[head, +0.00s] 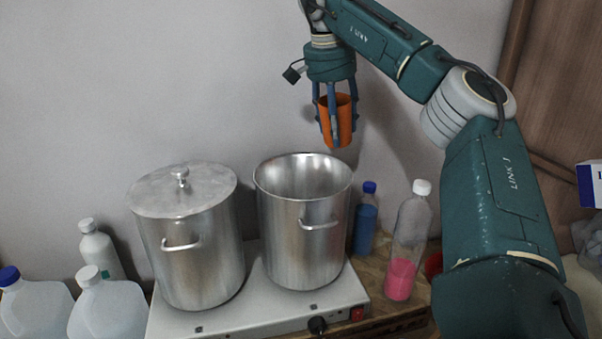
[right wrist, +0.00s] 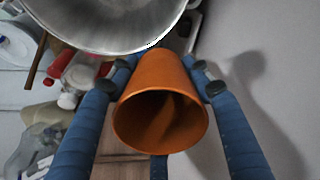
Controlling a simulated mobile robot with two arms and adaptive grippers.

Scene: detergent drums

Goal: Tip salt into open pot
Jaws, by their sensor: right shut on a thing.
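My right gripper (head: 335,135) points down and is shut on an orange cup (head: 343,117), above and slightly right of the open pot. The cup's mouth faces up toward the palm, and it looks about upright. In the right wrist view the fingers hold the cup (right wrist: 160,112) on both sides; its inside is shadowed and I cannot make out salt. The open steel pot (head: 300,235) stands on the right of a white hot plate (head: 235,322); its inside looks bare where visible. Its rim (right wrist: 105,48) shows in the right wrist view. My left gripper is out of view.
A lidded steel pot (head: 190,255) stands left of the open one. A blue bottle (head: 365,222) and a clear bottle with pink liquid (head: 402,265) stand to the right. Several white jugs and bottles (head: 105,305) stand left. The wall is close behind.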

